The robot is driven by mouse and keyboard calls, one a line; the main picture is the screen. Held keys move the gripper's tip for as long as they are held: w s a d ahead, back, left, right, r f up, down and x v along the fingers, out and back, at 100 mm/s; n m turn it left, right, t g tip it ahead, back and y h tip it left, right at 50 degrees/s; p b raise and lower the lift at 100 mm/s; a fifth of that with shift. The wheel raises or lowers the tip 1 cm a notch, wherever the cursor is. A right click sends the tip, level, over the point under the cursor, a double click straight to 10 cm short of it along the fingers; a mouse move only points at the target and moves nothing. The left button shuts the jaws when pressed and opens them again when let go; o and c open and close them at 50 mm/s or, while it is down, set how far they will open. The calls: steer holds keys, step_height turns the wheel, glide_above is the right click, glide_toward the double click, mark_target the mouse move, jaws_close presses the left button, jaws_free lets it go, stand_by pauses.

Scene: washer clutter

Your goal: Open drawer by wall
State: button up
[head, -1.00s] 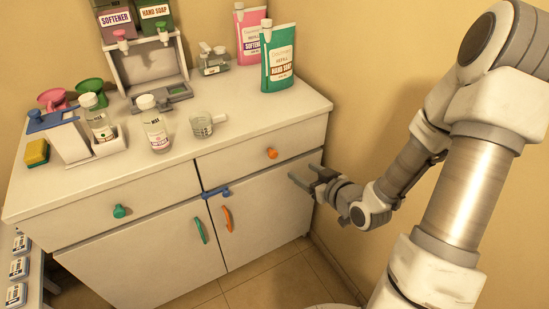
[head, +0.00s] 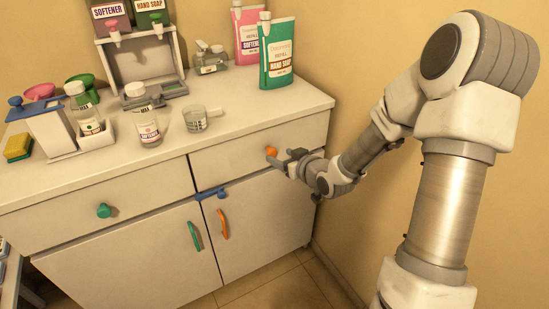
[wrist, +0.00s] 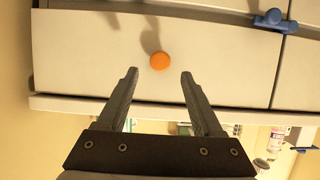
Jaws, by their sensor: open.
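The drawer by the wall (head: 232,165) is the right-hand one of two in the white cabinet, and it is shut. Its round orange knob (head: 271,151) sits on the drawer front. My gripper (head: 282,158) is at the knob in the head view, its fingers open. In the wrist view the orange knob (wrist: 160,61) lies just beyond the fingertips, between their lines, and the open gripper (wrist: 159,72) points at the drawer front (wrist: 90,55). No contact with the knob shows.
A blue latch (head: 212,193) sits between the cabinet doors below the drawers. The left drawer has a green knob (head: 103,211). The top holds a green hand soap refill (head: 277,55), a glass beaker (head: 195,119) and bottles. The wall is close on the right.

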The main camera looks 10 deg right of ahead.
mark_target(273, 152)
steer(key=x, duration=0.5)
steer(key=shift+b, duration=0.4)
jaws_close()
stand_by(1.0)
